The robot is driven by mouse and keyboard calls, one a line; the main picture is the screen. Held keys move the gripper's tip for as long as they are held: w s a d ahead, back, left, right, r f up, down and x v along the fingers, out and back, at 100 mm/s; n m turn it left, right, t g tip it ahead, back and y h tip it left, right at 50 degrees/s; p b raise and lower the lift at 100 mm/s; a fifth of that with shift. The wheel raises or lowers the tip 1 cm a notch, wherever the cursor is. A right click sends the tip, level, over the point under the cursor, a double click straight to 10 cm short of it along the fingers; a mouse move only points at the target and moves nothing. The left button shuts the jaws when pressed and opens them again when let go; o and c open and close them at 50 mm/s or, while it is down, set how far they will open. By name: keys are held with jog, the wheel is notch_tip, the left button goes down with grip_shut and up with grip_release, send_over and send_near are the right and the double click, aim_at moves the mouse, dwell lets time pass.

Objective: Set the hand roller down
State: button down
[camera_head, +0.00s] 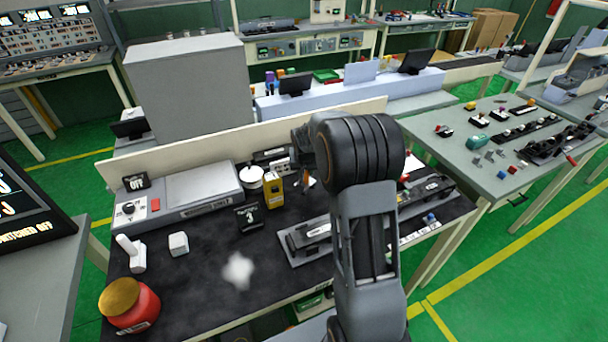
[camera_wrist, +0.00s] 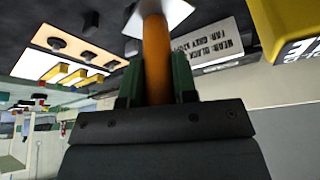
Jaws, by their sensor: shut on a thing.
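In the wrist view, my gripper (camera_wrist: 157,88) is shut on an orange handle (camera_wrist: 156,50), which I take to be the hand roller's. The handle stands between the two green-edged fingers. Its far end meets a pale flat piece (camera_wrist: 170,12); I cannot tell whether this is part of the roller or lies beneath it. In the head view, my arm hides most of the gripper, and a small bit of orange (camera_head: 309,181) shows beside the arm above the back of the dark bench mat (camera_head: 200,285). Contact with the bench cannot be told.
A yellow box (camera_head: 273,190), a white lidded pot (camera_head: 250,179) and a dark sign (camera_head: 248,218) stand left of my gripper. A grey fixture (camera_head: 308,238) lies in front. A red jar (camera_head: 130,306) stands front left.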

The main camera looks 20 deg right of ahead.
aim_at(305, 180)
jog(key=shift+w+f, duration=0.2)
jog(key=shift+f, duration=0.05)
notch_tip(305, 180, down, 3)
jog(key=shift+w+f+p, duration=0.1)
jog(key=shift+f+p, duration=0.05)
jog(key=shift+p, duration=0.15)
jog(key=shift+s+f+b, duration=0.25)
jog(key=shift+f+b, duration=0.45)
jog(key=shift+b, duration=0.05)
jog(key=c, duration=0.9)
grip_release()
jog(key=shift+f, duration=0.15)
